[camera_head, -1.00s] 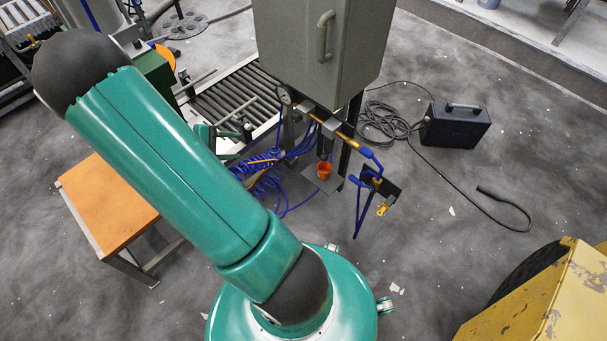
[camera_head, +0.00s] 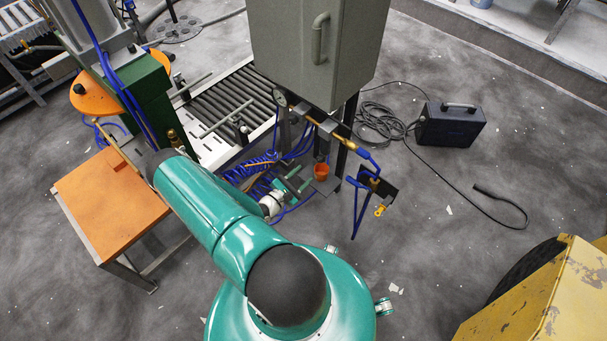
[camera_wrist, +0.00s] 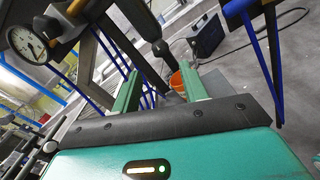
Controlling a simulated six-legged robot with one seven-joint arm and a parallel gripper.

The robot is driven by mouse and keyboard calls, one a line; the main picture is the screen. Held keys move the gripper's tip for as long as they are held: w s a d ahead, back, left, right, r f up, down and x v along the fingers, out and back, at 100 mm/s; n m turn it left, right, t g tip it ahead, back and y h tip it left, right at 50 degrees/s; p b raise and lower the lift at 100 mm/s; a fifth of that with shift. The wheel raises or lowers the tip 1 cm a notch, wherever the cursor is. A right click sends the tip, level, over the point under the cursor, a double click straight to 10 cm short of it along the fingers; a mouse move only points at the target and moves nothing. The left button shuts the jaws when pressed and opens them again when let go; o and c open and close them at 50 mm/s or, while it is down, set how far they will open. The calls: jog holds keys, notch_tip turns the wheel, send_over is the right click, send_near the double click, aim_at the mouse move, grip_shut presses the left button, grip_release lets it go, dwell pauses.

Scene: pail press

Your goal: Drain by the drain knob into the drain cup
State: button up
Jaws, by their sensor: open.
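The orange drain cup (camera_head: 321,172) stands on a small plate below the air line, under the grey cabinet. It also shows in the wrist view (camera_wrist: 177,83), partly behind my right finger. A dark bowl (camera_head: 323,147) hangs from the air line above the cup. In the wrist view its dark lower end (camera_wrist: 164,58) lies ahead of my fingers; I cannot clearly make out the drain knob there. My gripper (camera_head: 297,179) is open and empty, just left of the cup in the head view. Its green fingers (camera_wrist: 159,80) stand apart in the wrist view.
A pressure gauge (camera_head: 280,97) and brass fittings line the pipe above. Blue coiled hoses (camera_head: 250,168) lie left of my gripper. A bracket with a blue hose and yellow fitting (camera_head: 378,190) stands right of the cup. Cabinet legs stand close by.

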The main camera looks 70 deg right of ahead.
aim_at(318, 161)
jog(key=x, duration=0.8)
jog(key=shift+s+d, duration=0.2)
jog(key=shift+d, duration=0.15)
jog(key=c, duration=0.6)
